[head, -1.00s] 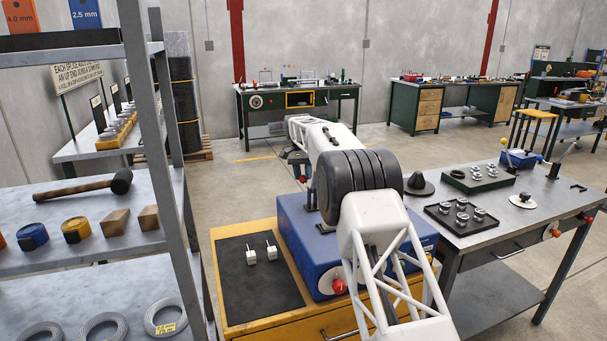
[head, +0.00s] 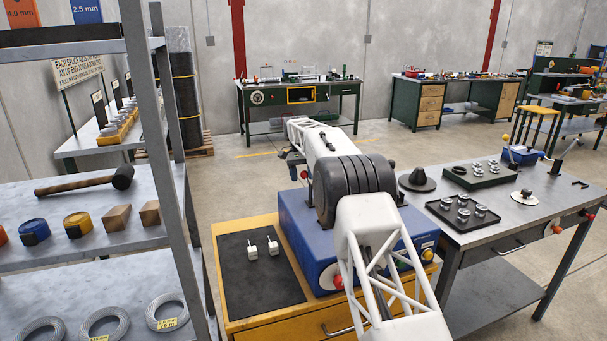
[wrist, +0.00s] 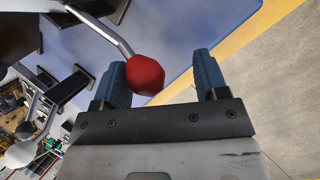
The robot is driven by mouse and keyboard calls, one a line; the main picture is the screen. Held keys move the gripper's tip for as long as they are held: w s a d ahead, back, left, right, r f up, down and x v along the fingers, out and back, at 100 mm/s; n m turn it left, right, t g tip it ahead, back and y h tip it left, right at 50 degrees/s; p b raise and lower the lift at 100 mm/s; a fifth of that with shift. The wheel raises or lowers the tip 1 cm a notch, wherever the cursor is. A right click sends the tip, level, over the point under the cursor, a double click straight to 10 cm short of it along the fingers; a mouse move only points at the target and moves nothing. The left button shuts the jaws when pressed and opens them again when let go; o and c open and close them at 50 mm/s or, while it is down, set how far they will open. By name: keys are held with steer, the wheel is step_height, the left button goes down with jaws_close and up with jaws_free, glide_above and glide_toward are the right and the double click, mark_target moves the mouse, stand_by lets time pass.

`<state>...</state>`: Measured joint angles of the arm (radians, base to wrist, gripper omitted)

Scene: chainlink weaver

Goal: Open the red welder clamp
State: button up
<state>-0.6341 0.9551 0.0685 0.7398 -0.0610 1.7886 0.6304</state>
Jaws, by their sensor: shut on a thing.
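The red clamp lever (wrist: 146,76) is a red ball on a bent silver rod above the blue welder in the wrist view. My gripper (wrist: 165,80) has blue-padded fingers around the ball; the ball overlaps the left finger, and a gap shows toward the right finger. In the head view the blue welder (head: 300,240) sits on a yellow cabinet, partly hidden behind my arm. A small red ball (head: 303,174) shows beside my arm's far end; my gripper's fingers are hidden there. The clamp's jaws cannot be made out.
A black mat (head: 255,275) with two small white parts lies left of the welder. A grey shelf (head: 90,215) with a mallet stands at left. A steel table (head: 520,225) with trays stands at right. A pale ball lever (wrist: 20,155) shows left in the wrist view.

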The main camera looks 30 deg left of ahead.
steer(key=shift+w+d+r, duration=0.1)
steer(key=shift+r, duration=0.25)
stand_by(0.4)
steer(key=shift+r, duration=0.1)
steer(key=v, duration=0.7)
steer(key=shift+r, duration=0.15)
stand_by(0.3)
steer(key=shift+w+r, duration=0.1)
steer(key=shift+r, duration=0.05)
stand_by(0.4)
